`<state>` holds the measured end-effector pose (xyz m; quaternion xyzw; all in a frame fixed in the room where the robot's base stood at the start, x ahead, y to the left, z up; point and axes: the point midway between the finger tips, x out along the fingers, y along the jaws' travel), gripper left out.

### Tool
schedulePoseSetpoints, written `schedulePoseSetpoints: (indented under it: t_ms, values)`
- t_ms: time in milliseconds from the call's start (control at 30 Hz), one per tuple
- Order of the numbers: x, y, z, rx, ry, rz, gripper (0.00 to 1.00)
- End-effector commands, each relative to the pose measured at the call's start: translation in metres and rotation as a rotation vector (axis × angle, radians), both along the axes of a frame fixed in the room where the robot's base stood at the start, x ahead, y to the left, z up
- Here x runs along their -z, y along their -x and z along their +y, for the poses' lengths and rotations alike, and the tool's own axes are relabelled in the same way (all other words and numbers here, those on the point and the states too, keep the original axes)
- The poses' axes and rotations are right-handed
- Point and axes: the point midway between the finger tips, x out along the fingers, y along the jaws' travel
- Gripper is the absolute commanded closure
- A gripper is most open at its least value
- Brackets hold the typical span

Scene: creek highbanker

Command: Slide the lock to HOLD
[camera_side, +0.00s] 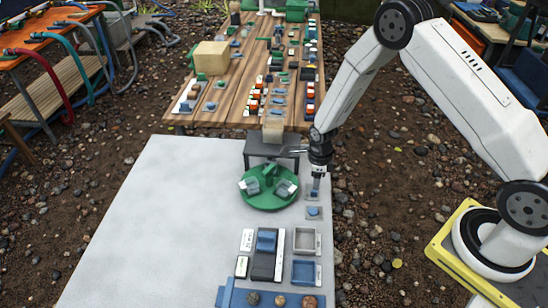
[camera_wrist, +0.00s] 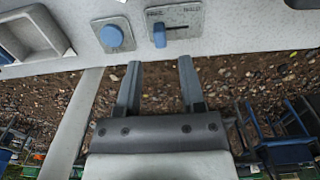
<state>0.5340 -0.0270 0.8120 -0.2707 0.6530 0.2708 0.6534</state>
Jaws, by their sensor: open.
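The lock is a grey plate (camera_wrist: 190,22) at the top of the wrist view, with a dark horizontal slot. Its blue slider knob (camera_wrist: 159,35) sits at the left end of the slot, in that picture. Small labels along the plate's upper edge are too blurred to read. My gripper (camera_wrist: 160,63) is open and empty, its two fingers pointing toward the plate with the knob beyond them and no visible contact. In the side view my gripper (camera_side: 316,177) hangs pointing down over the lock, at the right edge of the pale table, partly covering it.
A plate with a round blue button (camera_wrist: 111,36) lies just left of the lock. A grey tray (camera_wrist: 66,42) is farther left. In the side view a green turntable (camera_side: 268,205) stands left of my gripper, and a dark stand (camera_side: 258,150) is behind. The pale table (camera_side: 170,220) is clear at left.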

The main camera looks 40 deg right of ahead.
Motion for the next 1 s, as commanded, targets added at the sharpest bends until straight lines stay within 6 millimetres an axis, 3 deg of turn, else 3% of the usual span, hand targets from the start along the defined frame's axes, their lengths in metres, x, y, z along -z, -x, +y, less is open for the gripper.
schedulePoseSetpoints:
  t_ms: [600,1000]
  values:
    - [0.043,0.001,0.0,0.0,0.001,0.002,0.5]
    - [0.052,0.0,0.0,0.0,0.0,0.0,0.5]
